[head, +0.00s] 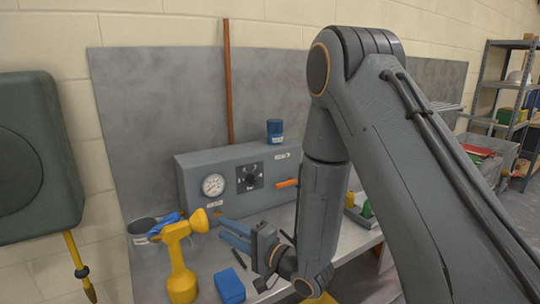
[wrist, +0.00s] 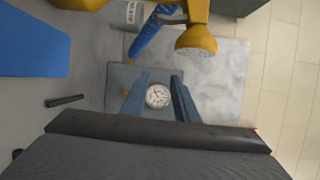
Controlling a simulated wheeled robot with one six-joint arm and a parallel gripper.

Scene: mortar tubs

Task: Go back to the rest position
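My gripper (head: 228,230) hangs over the workbench in front of the grey control box (head: 193,170), close to the yellow lamp-shaped object (head: 180,262). In the wrist view the two blue-grey fingers of my gripper (wrist: 160,82) stand apart with nothing between them. The round white gauge (wrist: 158,96) of the box shows beyond, in the gap between the fingers. The same gauge (head: 214,185) is on the box front in the head view, left of a black dial (head: 250,177) and an orange lever (head: 287,183). My arm hides part of the bench and box.
A blue block (head: 229,286) lies on the bench below my gripper. A grey tub (head: 142,226) with a blue item stands behind the yellow object. A blue container (head: 275,131) sits on the box. A dark pen-like piece (wrist: 65,100) lies on the bench. Shelving (head: 487,85) stands far right.

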